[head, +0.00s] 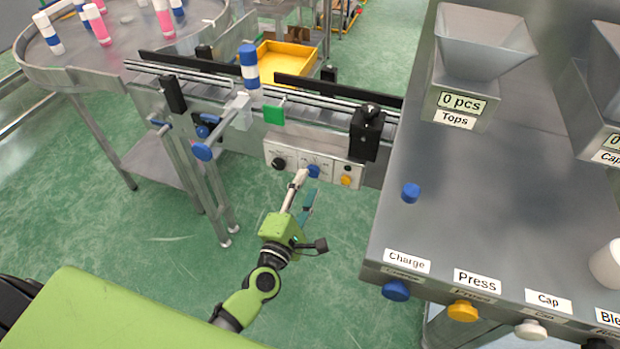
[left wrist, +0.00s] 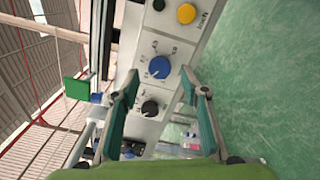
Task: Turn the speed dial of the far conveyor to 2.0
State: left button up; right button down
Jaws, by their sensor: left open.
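A pale control panel (head: 333,174) is on the conveyor's front side. It carries a blue dial (head: 313,171) and a black dial (head: 278,163). In the left wrist view the blue dial (left wrist: 159,67) has a printed scale around it, too small to read surely. The black dial (left wrist: 150,108) is below it there. My left gripper (head: 304,184) is open and empty, close in front of the panel. In the left wrist view its fingers (left wrist: 167,90) are spread, with the blue dial just beyond and between them. Contact with the dial does not show. My right gripper is out of view.
A yellow button (head: 346,181) is right of the blue dial. A blue-and-white can (head: 249,70) stands on the conveyor beside a green plate (head: 274,114). A steel workbench (head: 465,215) with hoppers is at right. A round table (head: 125,60) holds several bottles.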

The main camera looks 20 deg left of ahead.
pick_arm(q)
jog(key=s, duration=0.8)
jog(key=shift+s+a, duration=0.15)
jog(key=shift+s, duration=0.1)
jog(key=s+f+m+g, duration=0.3)
jog(key=s+f+m, duration=0.15)
jog(key=f, duration=0.65)
jog(key=s+f+m+g+h, duration=0.1)
jog(key=s+f+m+g, duration=0.3)
jog(key=f, duration=0.7)
jog(key=s+f+m+g, duration=0.1)
jog(key=s+f+m, duration=0.2)
jog(key=f+m, duration=0.55)
jog(key=s+a+f+m+g, duration=0.2)
jog(key=s+f+g, duration=0.1)
jog(key=s+f, duration=0.3)
jog(key=s+a+f+m+g+y, duration=0.1)
jog(key=s+a+f+m+g, duration=0.1)
jog(key=s+f, duration=0.4)
jog(key=s+a+f+m+g, duration=0.1)
jog(key=s+f, duration=0.5)
jog(key=s, duration=0.6)
jog(key=m+g, duration=0.1)
jog(key=g, duration=0.1)
jog(key=shift+s+a+f+m+g, duration=0.3)
jog(key=shift+a+f+m, duration=0.05)
jog(key=shift+a+m, duration=0.05)
